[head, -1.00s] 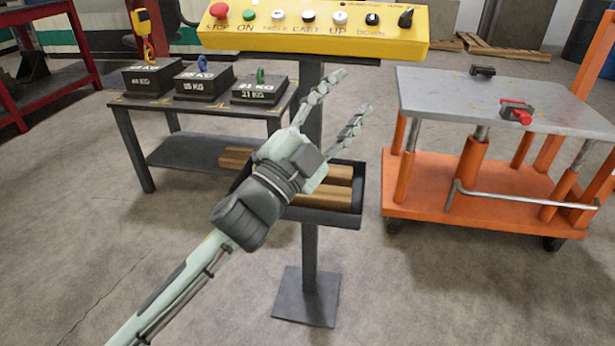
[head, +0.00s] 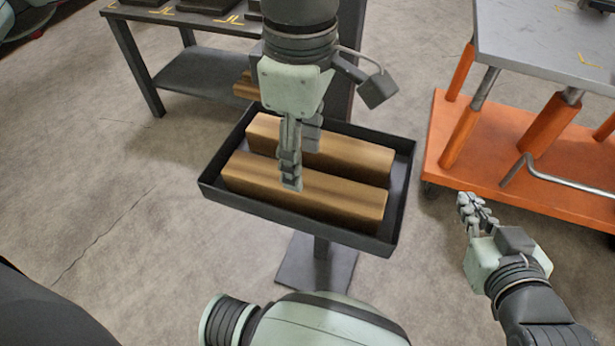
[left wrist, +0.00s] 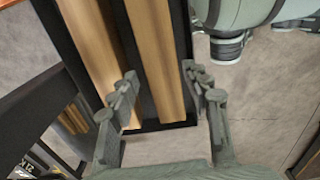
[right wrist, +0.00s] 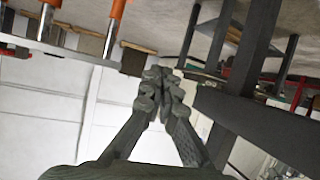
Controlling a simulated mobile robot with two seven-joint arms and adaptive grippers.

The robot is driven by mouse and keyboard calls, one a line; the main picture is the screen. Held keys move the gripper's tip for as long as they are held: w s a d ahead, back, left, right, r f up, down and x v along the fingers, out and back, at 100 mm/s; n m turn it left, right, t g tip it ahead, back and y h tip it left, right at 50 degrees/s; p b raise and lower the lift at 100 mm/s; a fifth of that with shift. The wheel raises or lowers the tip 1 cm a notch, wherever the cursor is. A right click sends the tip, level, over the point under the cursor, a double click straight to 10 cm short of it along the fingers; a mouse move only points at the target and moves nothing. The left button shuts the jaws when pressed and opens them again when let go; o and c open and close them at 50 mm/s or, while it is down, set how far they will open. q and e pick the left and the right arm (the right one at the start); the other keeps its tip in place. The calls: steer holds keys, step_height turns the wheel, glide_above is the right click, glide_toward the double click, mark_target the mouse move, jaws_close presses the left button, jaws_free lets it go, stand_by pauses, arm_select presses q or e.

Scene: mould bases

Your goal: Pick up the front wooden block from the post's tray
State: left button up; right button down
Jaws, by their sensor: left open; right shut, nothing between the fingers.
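The front wooden block (head: 330,198) lies lengthwise in the post's dark tray (head: 403,195), parallel to the rear wooden block (head: 360,154). My left gripper (head: 298,168) points down over the front block, open. In the left wrist view, its fingers (left wrist: 160,85) are spread on either side of the front block (left wrist: 157,60), with the rear block (left wrist: 92,45) beyond the left finger. I cannot tell whether the fingers touch the wood. My right gripper (head: 470,208) is shut and empty, right of the tray; its closed fingers also show in the right wrist view (right wrist: 165,85).
An orange lift cart (head: 460,150) with a grey top stands at the right. A dark table (head: 200,75) with weights stands behind the tray at the left. Tray walls surround the blocks closely. Open concrete floor lies to the left.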

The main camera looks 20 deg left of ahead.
mark_target(303, 191)
arm_select(q)
step_height(303, 191, down, 6)
steer(key=shift+f, duration=0.1)
steer(key=shift+c, duration=0.6)
steer(key=c, duration=1)
